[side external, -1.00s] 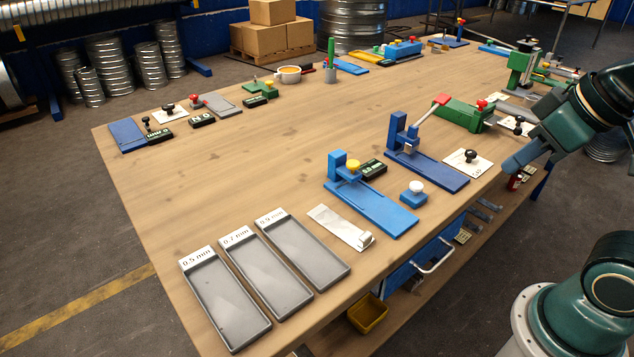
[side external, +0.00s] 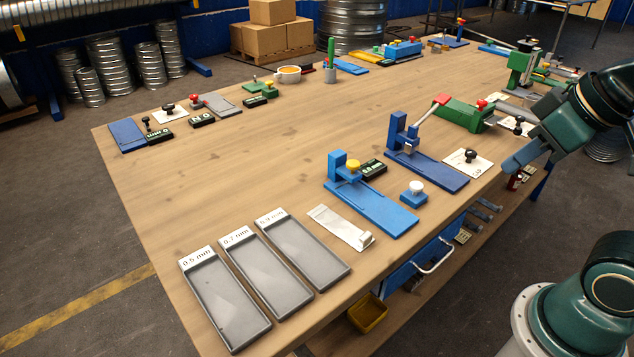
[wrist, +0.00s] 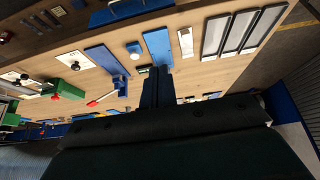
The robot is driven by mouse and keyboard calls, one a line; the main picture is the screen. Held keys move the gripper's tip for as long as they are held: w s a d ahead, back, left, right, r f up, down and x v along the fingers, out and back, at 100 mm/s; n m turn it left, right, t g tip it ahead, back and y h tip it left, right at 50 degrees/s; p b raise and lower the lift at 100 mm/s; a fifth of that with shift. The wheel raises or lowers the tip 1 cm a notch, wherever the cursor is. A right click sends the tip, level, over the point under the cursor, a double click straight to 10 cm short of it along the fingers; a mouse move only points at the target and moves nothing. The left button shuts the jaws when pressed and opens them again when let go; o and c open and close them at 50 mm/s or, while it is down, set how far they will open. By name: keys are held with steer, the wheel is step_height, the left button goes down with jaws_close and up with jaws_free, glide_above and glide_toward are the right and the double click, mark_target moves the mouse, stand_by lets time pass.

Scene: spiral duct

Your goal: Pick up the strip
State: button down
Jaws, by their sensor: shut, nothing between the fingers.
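The strip (side external: 338,227) is a thin silvery-white piece lying flat on the table, with a small raised block at its near end. It lies just right of the labelled trays, and it also shows in the wrist view (wrist: 185,42). My gripper (side external: 512,168) is up at the right side of the table, well away from the strip. In the wrist view its blue fingers (wrist: 157,80) are together with nothing between them.
Three grey trays, including the 0.9 mm tray (side external: 345,277), stand left of the strip. Right of it are a blue fixture (side external: 385,215) with a yellow knob, a white-knobbed blue block (side external: 413,196) and a darker blue fixture (side external: 440,175). The table's middle is clear.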

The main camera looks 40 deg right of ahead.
steer(key=c, duration=2.1)
jaws_free()
steer(key=o, duration=0.8)
steer(key=shift+w, duration=0.1)
steer(key=w+a+f+n+g+y, duration=0.1)
steer(key=w+f+n+g+y, duration=0.1)
steer(key=w+f+n, duration=0.4)
steer(key=w+a+f+n+g+y, duration=0.1)
steer(key=w+f+n+g, duration=0.3)
steer(key=w+n, duration=0.9)
steer(key=shift+w+f+y, duration=0.2)
steer(key=shift+f+y, duration=0.6)
steer(key=shift+f, duration=0.05)
steer(key=shift+f, duration=0.1)
